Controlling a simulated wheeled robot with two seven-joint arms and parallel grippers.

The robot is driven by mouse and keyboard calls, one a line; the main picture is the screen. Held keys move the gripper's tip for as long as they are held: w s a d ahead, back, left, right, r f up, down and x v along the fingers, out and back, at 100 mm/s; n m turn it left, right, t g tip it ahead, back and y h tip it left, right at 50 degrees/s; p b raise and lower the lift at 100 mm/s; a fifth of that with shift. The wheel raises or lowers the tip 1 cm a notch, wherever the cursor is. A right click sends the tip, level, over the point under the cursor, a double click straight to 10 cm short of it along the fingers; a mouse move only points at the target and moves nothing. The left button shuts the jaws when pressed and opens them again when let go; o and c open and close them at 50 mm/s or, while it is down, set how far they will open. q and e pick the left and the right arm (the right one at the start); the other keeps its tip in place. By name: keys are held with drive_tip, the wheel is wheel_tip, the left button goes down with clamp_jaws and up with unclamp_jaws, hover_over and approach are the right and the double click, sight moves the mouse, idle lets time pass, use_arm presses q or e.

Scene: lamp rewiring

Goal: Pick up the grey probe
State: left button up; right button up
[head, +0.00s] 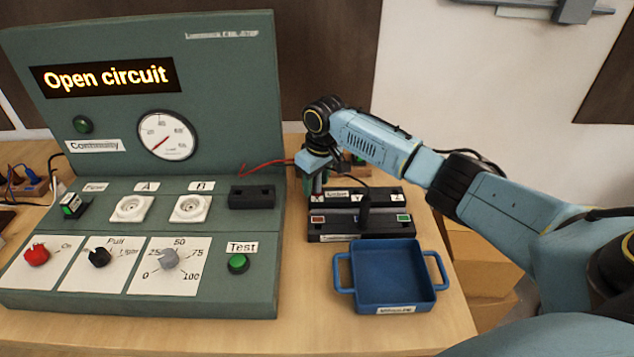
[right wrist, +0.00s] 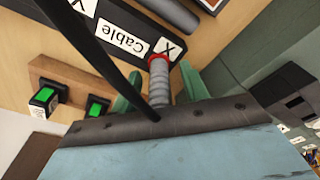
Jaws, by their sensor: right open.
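The grey probe (right wrist: 159,82) shows in the right wrist view as a ribbed grey shaft with a red ring at its far end, near a white X label. My right gripper (right wrist: 155,88) is open. Its two green fingers are on either side of the probe, and I cannot tell whether either touches it. My left gripper is not in view.
A blue tray (head: 388,303) stands in front of the block. The green test panel (head: 225,95), reading "Open circuit", fills the left. A red wire (head: 265,164) runs beside my gripper. A black cable (right wrist: 100,58) crosses the wrist view near green switches (right wrist: 45,97).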

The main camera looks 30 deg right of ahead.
clamp_jaws()
drive_tip(key=shift+r, duration=0.1)
